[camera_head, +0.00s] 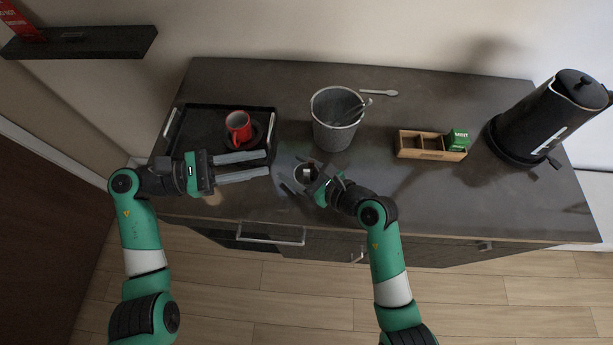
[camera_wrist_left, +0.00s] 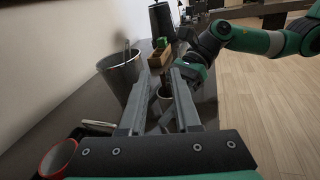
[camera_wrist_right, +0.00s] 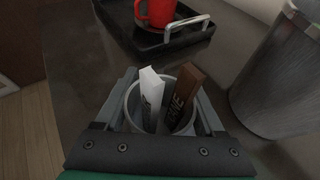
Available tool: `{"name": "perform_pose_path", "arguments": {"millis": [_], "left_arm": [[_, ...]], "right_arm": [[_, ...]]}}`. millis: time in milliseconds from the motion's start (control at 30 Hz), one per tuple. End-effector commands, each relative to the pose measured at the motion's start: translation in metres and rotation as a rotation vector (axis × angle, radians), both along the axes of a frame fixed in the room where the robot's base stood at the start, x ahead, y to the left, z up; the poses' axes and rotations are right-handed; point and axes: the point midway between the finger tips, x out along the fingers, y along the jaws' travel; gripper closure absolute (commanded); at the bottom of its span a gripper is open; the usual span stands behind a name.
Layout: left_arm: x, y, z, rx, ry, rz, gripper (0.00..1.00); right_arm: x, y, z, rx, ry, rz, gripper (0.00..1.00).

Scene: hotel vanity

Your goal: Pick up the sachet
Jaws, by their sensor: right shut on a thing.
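A small grey cup (camera_wrist_right: 133,110) stands between the fingers of my right gripper (camera_wrist_right: 165,108). A white sachet (camera_wrist_right: 151,95) and a brown sachet (camera_wrist_right: 186,92) stand upright in it, side by side. My right gripper is shut on the cup, its fingers against opposite sides; it also shows near the counter's front edge in the head view (camera_head: 308,182). Whether the cup touches the counter is unclear. My left gripper (camera_head: 268,163) is open and empty, its fingers pointing right over the tray's front right corner. A green packet (camera_head: 458,140) sits in the wooden box's right compartment.
The black tray (camera_head: 180,140) holds a red cup (camera_head: 238,127) on a dark saucer. A grey bucket (camera_head: 336,128) with utensils stands behind my right gripper. The front right counter is clear.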

Motion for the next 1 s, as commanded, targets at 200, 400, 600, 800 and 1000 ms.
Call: {"name": "perform_pose_path", "arguments": {"millis": [200,400,600,800,1000], "left_arm": [[-0.034,0.024,-0.052,-0.081,0.088,0.08,0.69],[-0.037,0.03,-0.061,-0.088,0.109,0.098,0.69],[-0.027,-0.001,-0.06,-0.086,0.109,0.092,0.69],[-0.016,-0.031,-0.059,-0.086,0.108,0.095,0.69],[-0.014,-0.037,-0.059,-0.085,0.108,0.096,0.69]], "right_arm": [[0.0,0.0,0.0,0.0,0.0,0.0,0.89],[0.0,0.0,0.0,0.0,0.0,0.0,0.89],[0.0,0.0,0.0,0.0,0.0,0.0,0.89],[0.0,0.0,0.0,0.0,0.0,0.0,0.89],[0.0,0.0,0.0,0.0,0.0,0.0,0.89]]}}
